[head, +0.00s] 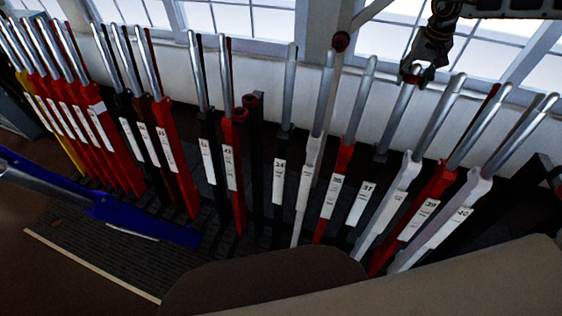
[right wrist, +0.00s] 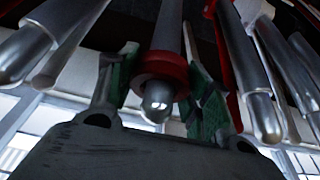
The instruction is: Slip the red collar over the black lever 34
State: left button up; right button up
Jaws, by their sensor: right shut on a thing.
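The black lever 34 (head: 279,168) stands upright near the middle of the row in the head view, with a bare silver handle (head: 287,90). My right gripper (head: 413,74) is at the top of a different handle, to the right, which appears to belong to the black lever 37 (head: 363,190). In the right wrist view the red collar (right wrist: 160,68) sits between the green-padded fingers, around a silver handle whose rounded tip (right wrist: 158,101) pokes out. The gripper is shut on the collar. In the head view the collar (head: 411,79) is small and partly hidden. My left gripper is out of view.
White lever 35 (head: 303,185) stands close right of lever 34. Red lever 36 (head: 333,190) and white lever 38 (head: 397,195) flank lever 37. A blue lever (head: 145,220) lies forward at left. Windows are behind.

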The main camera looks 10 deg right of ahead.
jog(key=shift+w+d+r+p, duration=0.1)
jog(key=shift+w+r+p, duration=0.15)
jog(key=shift+r+p, duration=0.9)
jog(key=shift+w+d+r+p, duration=0.2)
jog(key=shift+r+p, duration=0.45)
jog(key=shift+r, duration=1)
jog(key=shift+w+d+r+p, duration=0.1)
jog(key=shift+w+r+p, duration=0.15)
jog(key=shift+r+p, duration=0.9)
jog(key=shift+r, duration=0.2)
jog(key=shift+r, duration=0.2)
